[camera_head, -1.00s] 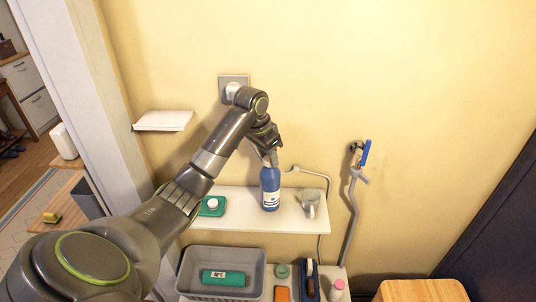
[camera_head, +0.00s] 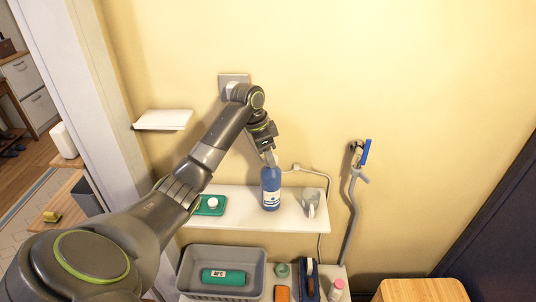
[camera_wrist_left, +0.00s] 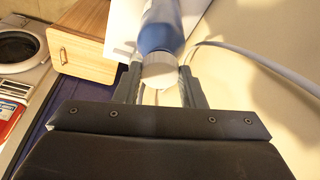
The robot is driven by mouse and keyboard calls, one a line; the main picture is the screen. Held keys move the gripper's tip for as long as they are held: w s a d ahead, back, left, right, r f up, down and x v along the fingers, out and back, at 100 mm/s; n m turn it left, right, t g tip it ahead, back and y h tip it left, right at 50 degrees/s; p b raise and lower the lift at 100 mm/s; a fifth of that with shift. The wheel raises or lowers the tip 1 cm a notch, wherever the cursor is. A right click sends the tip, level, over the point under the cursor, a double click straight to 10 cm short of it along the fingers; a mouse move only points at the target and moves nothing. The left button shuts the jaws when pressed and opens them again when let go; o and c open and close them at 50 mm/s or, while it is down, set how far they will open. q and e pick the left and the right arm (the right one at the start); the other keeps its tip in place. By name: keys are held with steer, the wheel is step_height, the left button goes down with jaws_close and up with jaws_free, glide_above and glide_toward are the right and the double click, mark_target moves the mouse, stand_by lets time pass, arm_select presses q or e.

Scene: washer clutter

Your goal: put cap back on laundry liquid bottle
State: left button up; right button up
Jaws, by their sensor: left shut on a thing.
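A blue laundry liquid bottle (camera_head: 271,190) with a white label stands upright on the white shelf. In the left wrist view the bottle (camera_wrist_left: 160,30) lies straight beyond my fingers. My left gripper (camera_head: 270,159) is above the bottle, its fingers at the bottle's top. In the left wrist view the left gripper (camera_wrist_left: 158,78) is shut on a white cap (camera_wrist_left: 161,72), lined up with the bottle's neck end. I cannot tell whether the cap is fully seated. The cap is hidden by the fingers in the head view. My right gripper is not in view.
Below are a grey bin (camera_head: 187,283) and small items.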

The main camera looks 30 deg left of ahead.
arm_select(q)
steer(key=m+g, duration=0.1)
steer(key=m, duration=0.4)
steer(key=shift+h, duration=0.4)
steer(key=m, duration=0.2)
steer(key=m+g, duration=0.1)
steer(key=m, duration=0.2)
steer(key=shift+g, duration=0.3)
steer(key=o, duration=1.2)
steer(key=shift+c, duration=0.2)
